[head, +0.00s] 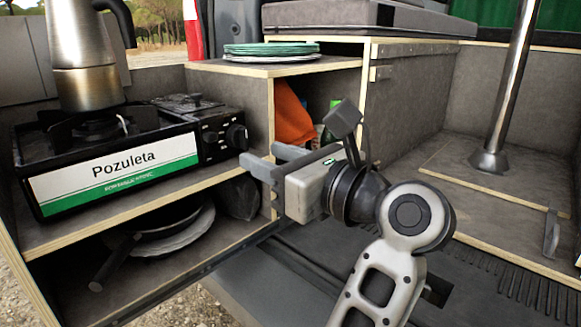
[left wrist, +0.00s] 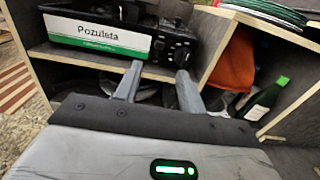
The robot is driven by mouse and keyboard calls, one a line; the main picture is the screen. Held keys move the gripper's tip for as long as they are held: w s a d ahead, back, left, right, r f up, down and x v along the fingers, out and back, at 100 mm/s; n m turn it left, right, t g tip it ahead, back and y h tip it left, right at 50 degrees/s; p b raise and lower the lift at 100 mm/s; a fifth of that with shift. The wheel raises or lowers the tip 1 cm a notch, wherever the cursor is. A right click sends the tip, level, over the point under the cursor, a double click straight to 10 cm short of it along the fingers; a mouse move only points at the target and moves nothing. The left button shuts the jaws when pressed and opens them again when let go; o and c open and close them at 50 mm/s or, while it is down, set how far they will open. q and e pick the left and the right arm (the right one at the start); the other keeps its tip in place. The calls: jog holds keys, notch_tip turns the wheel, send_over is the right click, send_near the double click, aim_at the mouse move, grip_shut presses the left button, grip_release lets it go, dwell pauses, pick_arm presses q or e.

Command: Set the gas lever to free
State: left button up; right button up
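The gas stove (head: 115,172) is black with a white and green Pozuleta front, on the upper shelf at the left. Its black control panel (head: 222,135) at the right end bears a large round knob (head: 236,137). In the left wrist view the panel (left wrist: 176,50) and knob (left wrist: 182,54) show just beyond the fingers. The gas lever cannot be told apart from the dark panel. My left gripper (head: 262,160) is open and empty, its fingers apart, to the right of and slightly below the knob. My right gripper is in neither view.
A moka pot (head: 85,60) stands on the stove's burner. A pan (head: 150,240) and plates lie on the shelf below. Green plates (head: 270,48) sit on the top board. An orange cloth (head: 292,115) and a green bottle (left wrist: 263,101) fill the cubby. A metal table leg (head: 508,85) stands at the right.

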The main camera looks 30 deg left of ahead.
pick_arm(q)
jog(key=v, duration=0.3)
jog(key=shift+s+d, duration=0.1)
jog(key=shift+d, duration=0.1)
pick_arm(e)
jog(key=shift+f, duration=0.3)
pick_arm(q)
jog(key=shift+r, duration=0.1)
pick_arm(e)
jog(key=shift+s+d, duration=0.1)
